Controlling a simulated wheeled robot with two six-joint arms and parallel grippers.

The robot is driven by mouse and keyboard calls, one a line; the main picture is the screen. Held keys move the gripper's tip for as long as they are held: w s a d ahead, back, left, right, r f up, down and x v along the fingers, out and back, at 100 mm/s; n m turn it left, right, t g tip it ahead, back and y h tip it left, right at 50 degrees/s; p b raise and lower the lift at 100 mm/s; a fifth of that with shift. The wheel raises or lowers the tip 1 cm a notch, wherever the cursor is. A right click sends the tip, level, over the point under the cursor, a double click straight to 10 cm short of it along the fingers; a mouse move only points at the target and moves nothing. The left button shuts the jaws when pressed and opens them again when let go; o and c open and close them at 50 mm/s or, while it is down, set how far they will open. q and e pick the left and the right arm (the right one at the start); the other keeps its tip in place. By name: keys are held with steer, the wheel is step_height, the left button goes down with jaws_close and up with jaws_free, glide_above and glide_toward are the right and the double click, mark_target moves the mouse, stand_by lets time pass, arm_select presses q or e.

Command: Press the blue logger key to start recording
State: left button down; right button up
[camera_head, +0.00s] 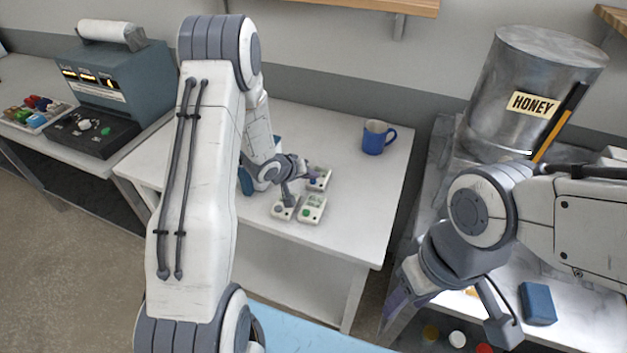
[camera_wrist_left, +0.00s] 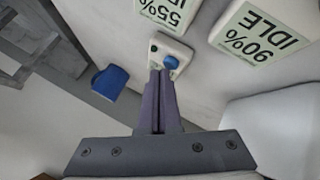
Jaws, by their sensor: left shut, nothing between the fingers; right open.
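The blue logger key (camera_wrist_left: 171,62) sits on a small white box (camera_wrist_left: 156,46) in the left wrist view. My left gripper (camera_wrist_left: 160,74) is shut and empty, its purple fingertips right at the key's near side and overlapping the box. I cannot tell whether they touch the key. In the head view my left gripper (camera_head: 313,182) is over the rear white box (camera_head: 322,174) on the middle table, and the key is not clearly visible there. My right gripper (camera_head: 395,302) is open and empty, low by the right-hand bench.
White units reading 55% IDLE (camera_wrist_left: 163,12) and 90% IDLE (camera_wrist_left: 262,35) stand beside the box. A blue mug (camera_head: 374,139) stands farther back on the white table (camera_head: 345,215). A honey drum (camera_head: 530,90) and blue block (camera_head: 538,303) are at right.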

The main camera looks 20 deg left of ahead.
mark_target(311, 185)
arm_select(q)
steer(key=shift+f, duration=0.4)
steer(key=shift+r, duration=0.15)
stand_by(0.4)
steer(key=shift+r+p, duration=0.75)
step_height(311, 185, up, 5)
steer(key=p, duration=0.5)
stand_by(0.6)
